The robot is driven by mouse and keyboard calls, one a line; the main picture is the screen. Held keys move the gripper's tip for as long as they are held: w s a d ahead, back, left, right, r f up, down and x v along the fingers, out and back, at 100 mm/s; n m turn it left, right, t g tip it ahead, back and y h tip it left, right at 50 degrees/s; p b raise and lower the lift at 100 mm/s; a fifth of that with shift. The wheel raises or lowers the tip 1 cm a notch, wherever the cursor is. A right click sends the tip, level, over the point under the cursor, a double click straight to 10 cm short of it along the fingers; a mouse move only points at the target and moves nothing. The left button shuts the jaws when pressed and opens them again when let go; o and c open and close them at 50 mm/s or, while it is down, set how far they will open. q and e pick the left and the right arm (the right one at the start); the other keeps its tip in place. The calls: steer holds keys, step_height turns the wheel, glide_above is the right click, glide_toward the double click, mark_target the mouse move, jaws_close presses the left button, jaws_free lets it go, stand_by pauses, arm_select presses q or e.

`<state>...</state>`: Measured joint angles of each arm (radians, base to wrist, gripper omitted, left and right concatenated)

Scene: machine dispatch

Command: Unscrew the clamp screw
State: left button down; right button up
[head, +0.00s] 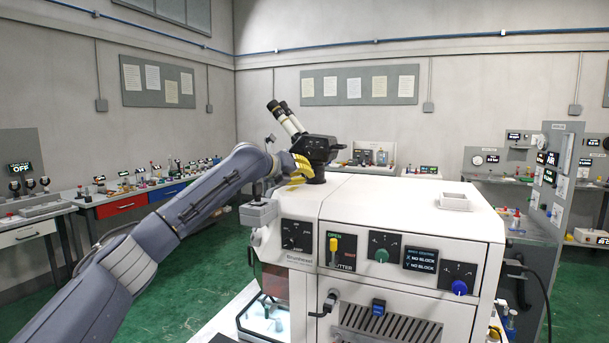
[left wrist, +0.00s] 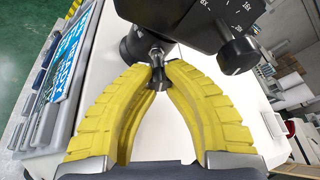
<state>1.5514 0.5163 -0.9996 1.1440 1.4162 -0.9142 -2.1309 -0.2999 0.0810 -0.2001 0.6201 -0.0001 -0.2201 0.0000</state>
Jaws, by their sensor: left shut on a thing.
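The clamp screw (left wrist: 156,56) is a small dark metal screw with a knob end on the neck below the black microscope head (head: 318,150). In the left wrist view, the yellow fingertips of my left gripper (left wrist: 158,76) are closed around its outer end. The screw still sits against the dark round collar. In the head view, my left gripper (head: 300,168) is beside the microscope's base, and the screw itself is hidden there. My right gripper shows in neither view.
The microscope with its two white eyepiece tubes (head: 286,118) stands on the white machine (head: 400,200). A small white tray (head: 455,202) lies on the machine's top right. A black knob (left wrist: 237,56) hangs close to the right of the fingers.

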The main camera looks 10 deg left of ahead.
arm_select(q)
steer(key=shift+a+r, duration=0.15)
steer(key=shift+r, duration=0.05)
steer(key=c, duration=1.5)
jaws_free()
steer(key=shift+a, duration=0.1)
steer(key=o, duration=0.3)
steer(key=shift+f, duration=0.15)
steer(key=shift+d, duration=0.2)
steer(key=shift+m+y, duration=0.6)
steer(key=shift+m, duration=0.5)
steer(key=m+y, duration=0.2)
steer(key=shift+d+m, duration=0.1)
steer(key=shift+m, duration=0.3)
steer(key=shift+w+a+r+v, duration=0.2)
steer(key=shift+a+v, duration=0.3)
steer(key=shift+v, duration=2.45)
steer(key=shift+w+a+r+v, duration=0.2)
steer(key=shift+a+v, duration=0.3)
steer(key=shift+v, duration=2.45)
steer(key=shift+w+a+r+v, duration=0.2)
steer(key=shift+a+v, duration=0.35)
steer(key=shift+v, duration=2.4)
